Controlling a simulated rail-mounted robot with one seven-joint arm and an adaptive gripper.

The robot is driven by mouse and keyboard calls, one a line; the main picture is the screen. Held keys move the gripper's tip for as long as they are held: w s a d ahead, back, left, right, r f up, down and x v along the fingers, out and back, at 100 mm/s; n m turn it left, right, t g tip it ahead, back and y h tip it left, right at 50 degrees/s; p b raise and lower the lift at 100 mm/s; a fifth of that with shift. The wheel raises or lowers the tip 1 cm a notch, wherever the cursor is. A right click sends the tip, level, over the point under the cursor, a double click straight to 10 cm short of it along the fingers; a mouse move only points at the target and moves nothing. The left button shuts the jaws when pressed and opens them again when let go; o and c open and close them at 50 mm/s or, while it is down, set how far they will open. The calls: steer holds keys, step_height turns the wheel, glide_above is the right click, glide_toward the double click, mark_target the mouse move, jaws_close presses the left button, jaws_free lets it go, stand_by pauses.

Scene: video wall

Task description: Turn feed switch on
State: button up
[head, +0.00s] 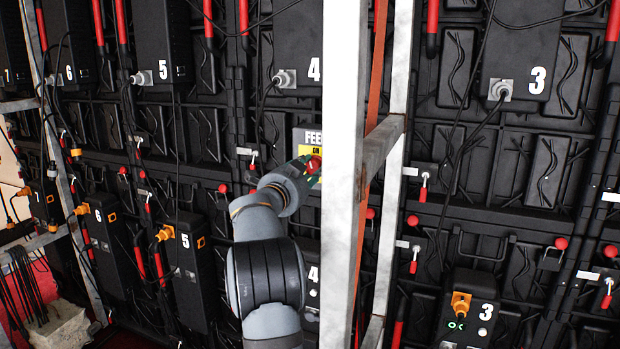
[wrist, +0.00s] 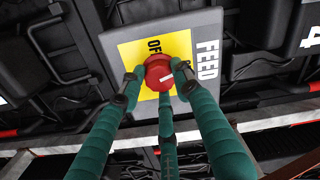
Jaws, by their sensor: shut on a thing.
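The feed switch is a grey box (wrist: 113,57) with a yellow plate (wrist: 128,52) and a round red knob (wrist: 158,70). In the wrist view the box appears turned sideways, with "FEED" at its right and "OFF" partly covered by the knob. In the head view the knob (head: 314,163) is partly hidden by my gripper (head: 312,170), and "ON" shows on the yellow plate (head: 303,146). My gripper's green fingers (wrist: 158,84) are closed around the knob. A short white mark shows on the knob, but I cannot tell which position it points to.
A white upright post (head: 343,150) stands just right of my gripper in the head view, covering part of the box. A crossbar (head: 383,140) joins it to another post. Black numbered panels with hanging cables and red handles fill the wall behind.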

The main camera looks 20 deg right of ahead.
steer(key=shift+a+f+m+b, duration=0.15)
steer(key=shift+m+b, duration=0.45)
steer(key=shift+m, duration=0.9)
steer(key=o, duration=0.9)
steer(key=shift+w, duration=0.15)
steer(key=shift+o, duration=1.2)
steer(key=v, duration=1.2)
